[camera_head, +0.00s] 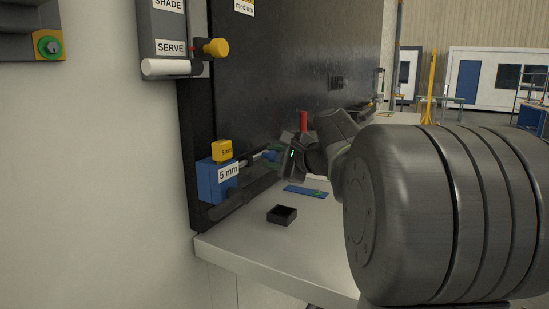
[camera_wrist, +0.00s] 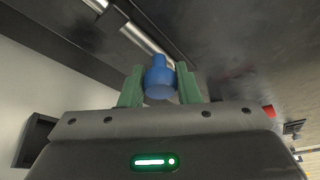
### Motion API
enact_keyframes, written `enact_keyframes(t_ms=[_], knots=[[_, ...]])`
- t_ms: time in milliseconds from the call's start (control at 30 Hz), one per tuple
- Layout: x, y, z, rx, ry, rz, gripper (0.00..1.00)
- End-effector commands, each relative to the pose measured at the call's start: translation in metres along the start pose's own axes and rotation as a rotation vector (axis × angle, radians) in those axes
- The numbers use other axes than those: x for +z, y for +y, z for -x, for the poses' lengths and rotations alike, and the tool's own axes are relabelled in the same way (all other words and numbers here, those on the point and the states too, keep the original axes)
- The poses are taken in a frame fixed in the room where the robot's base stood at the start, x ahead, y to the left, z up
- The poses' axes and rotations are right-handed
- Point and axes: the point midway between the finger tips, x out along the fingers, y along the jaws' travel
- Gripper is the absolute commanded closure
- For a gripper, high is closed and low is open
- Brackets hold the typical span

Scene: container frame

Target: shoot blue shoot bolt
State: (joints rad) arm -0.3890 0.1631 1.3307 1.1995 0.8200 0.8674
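The blue shoot bolt shows in the wrist view as a round blue knob (camera_wrist: 159,80) on the end of a silver rod (camera_wrist: 148,42). My gripper (camera_wrist: 159,78) has one green finger on each side of the knob, with no clear gap, and looks shut on it. In the head view my gripper (camera_head: 277,155) is at the lower part of the dark panel (camera_head: 290,70), and a small bit of blue shows at its fingers. The rod's far end is hard to make out there.
A blue block (camera_head: 210,182) marked 5 mm, with a yellow block (camera_head: 222,151) on it, is left of my gripper. A black tray (camera_head: 282,215) and a blue strip (camera_head: 305,191) lie on the pale bench (camera_head: 250,247). A yellow knob (camera_head: 216,48) sticks out higher up.

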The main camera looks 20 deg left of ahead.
Motion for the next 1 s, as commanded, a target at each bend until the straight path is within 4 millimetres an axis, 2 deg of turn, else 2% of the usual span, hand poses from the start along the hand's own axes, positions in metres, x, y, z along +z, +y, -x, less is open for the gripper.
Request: enact_keyframes(t_ms=[33,67,267,600,833,867,967,1000], knots=[[0.0,0.0,0.0,0.0,0.0,0.0,0.94],[0.0,0.0,0.0,0.0,0.0,0.0,1.0],[0.003,0.002,0.001,0.001,0.0,0.0,1.0],[0.031,0.023,0.013,0.001,-0.002,-0.001,1.0],[0.032,0.024,0.013,0.004,-0.003,-0.002,1.0],[0.032,0.024,0.013,0.004,-0.003,-0.002,0.69],[0.031,0.024,0.013,0.003,-0.002,-0.002,0.49],[0.031,0.024,0.013,0.003,-0.002,-0.001,0.49]])
